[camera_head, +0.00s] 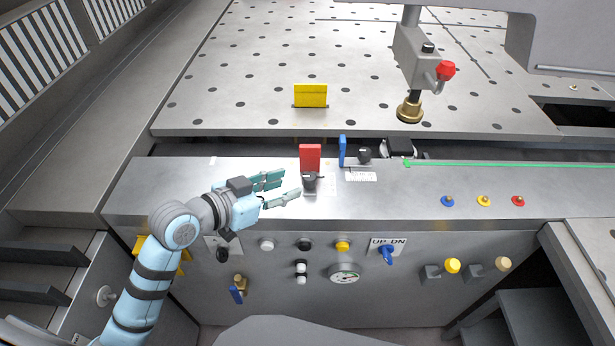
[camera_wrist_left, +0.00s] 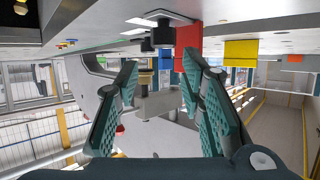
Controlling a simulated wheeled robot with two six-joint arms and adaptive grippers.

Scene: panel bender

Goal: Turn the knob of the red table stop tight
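The red table stop (camera_head: 310,157) stands upright on the front ledge of the machine. Its black knob (camera_head: 309,181) sits just in front of it. My left gripper (camera_head: 289,184) is open and empty, just left of the knob, its fingers pointing right toward it. In the left wrist view, which is upside down, the red stop (camera_wrist_left: 188,37) and the dark knob (camera_wrist_left: 163,36) lie beyond the open fingertips (camera_wrist_left: 163,68). The knob is apart from both fingers there. I cannot tell from the picture how tight the knob is. My right gripper is not in view.
A blue stop (camera_head: 342,150) with a black knob (camera_head: 365,155) stands close to the right of the red stop. A yellow stop (camera_head: 310,95) stands behind on the perforated table (camera_head: 240,70).

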